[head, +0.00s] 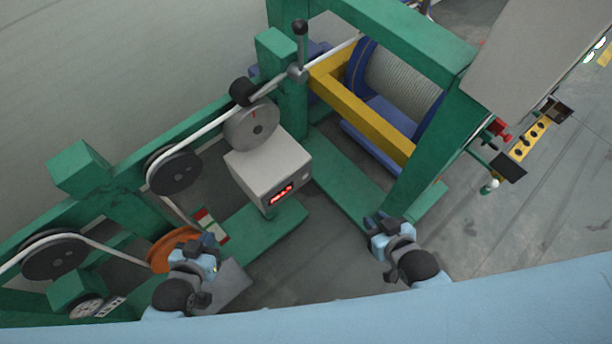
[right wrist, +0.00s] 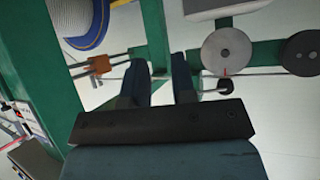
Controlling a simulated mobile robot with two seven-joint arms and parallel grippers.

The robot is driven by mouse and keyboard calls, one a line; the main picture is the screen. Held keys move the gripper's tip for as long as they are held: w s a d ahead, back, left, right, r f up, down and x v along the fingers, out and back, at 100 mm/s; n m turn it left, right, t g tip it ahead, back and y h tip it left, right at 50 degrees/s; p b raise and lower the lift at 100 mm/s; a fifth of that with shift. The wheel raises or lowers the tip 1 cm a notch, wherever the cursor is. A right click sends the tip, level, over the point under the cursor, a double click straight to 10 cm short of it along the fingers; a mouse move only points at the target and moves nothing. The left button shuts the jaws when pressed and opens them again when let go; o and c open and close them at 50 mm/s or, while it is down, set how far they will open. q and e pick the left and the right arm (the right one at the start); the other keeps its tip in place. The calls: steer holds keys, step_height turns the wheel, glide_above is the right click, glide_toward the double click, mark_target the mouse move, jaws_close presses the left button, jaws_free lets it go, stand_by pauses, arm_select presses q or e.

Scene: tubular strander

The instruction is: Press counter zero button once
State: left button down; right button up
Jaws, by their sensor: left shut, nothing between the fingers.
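The counter is a light grey box (head: 268,170) with a lit red display (head: 281,194) on its front, below a grey measuring wheel (head: 250,127). A small dark spot (head: 305,178) shows on the box to the right of the display; I cannot tell whether it is the zero button. My left gripper (head: 208,243) is shut and empty, below and left of the box, apart from it. My right gripper (head: 376,221) is right of and below the box, apart from it. Its two fingers show separated in the right wrist view (right wrist: 160,82), with nothing between them.
Green frame beams (head: 340,195) surround the counter. Black pulleys (head: 174,170) carry a white cable at left. An orange wheel (head: 165,250) is close by my left gripper. A yellow bar (head: 365,118) and a cable reel (head: 400,85) stand behind. Open floor (head: 320,255) lies between my grippers.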

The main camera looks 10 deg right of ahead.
jaws_close()
stand_by(1.2)
